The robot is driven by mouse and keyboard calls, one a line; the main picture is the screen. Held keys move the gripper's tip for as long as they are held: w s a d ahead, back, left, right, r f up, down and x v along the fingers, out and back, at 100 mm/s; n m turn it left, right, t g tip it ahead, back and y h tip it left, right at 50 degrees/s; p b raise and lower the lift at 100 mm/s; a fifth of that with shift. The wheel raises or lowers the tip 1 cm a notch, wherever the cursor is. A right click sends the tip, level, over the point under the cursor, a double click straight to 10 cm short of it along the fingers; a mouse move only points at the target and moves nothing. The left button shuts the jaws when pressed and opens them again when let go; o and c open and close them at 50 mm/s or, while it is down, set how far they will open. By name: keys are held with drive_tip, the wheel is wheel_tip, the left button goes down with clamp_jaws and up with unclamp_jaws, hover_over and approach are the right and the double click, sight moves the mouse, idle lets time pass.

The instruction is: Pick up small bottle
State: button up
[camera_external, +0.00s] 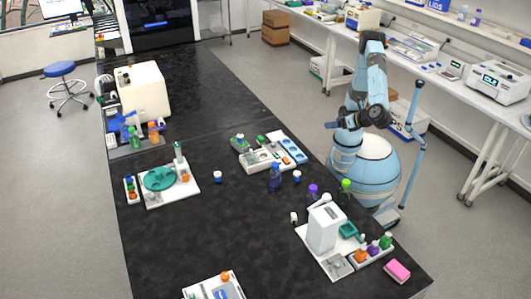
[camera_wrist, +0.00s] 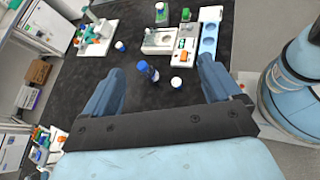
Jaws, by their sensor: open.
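Several small bottles stand on the black bench. A blue bottle (camera_external: 275,178) stands near its middle and shows between my fingers in the wrist view (camera_wrist: 149,71). A small white bottle with a blue cap (camera_external: 297,177) stands to its right; a small white one (camera_wrist: 176,82) also shows beside the blue bottle in the wrist view. Another small white bottle with a blue cap (camera_external: 217,177) stands left, near the teal plate. My gripper (camera_wrist: 160,68) is open and empty, raised above the bench on the robot's side. Its fingers are apart from every bottle.
A white tray with a blue strip (camera_external: 291,150) lies behind the blue bottle. A white device on a tray (camera_external: 326,228), with purple- and green-capped bottles behind it, stands at the front right. A teal-plate tray (camera_external: 152,198) is at left.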

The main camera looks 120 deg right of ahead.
drive_tip(key=s+a+n+t+h, duration=0.1)
drive_tip(key=s+a+n+t, duration=0.3)
drive_tip(key=a, duration=0.6)
drive_tip(key=s+a+n+t+h, duration=0.1)
drive_tip(key=s+a+n+t, duration=0.15)
drive_tip(key=s+a, duration=0.5)
approach(340, 193)
drive_tip(key=s+f, duration=0.3)
drive_tip(key=s, duration=0.1)
drive_tip(key=shift+m+t, duration=0.25)
drive_tip(key=shift+t, duration=0.1)
drive_tip(key=x, duration=1.2)
drive_tip(key=shift+w+d+r, duration=0.1)
drive_tip(key=shift+w+d, duration=0.15)
drive_tip(key=shift+w, duration=0.1)
drive_tip(key=c, duration=1.2)
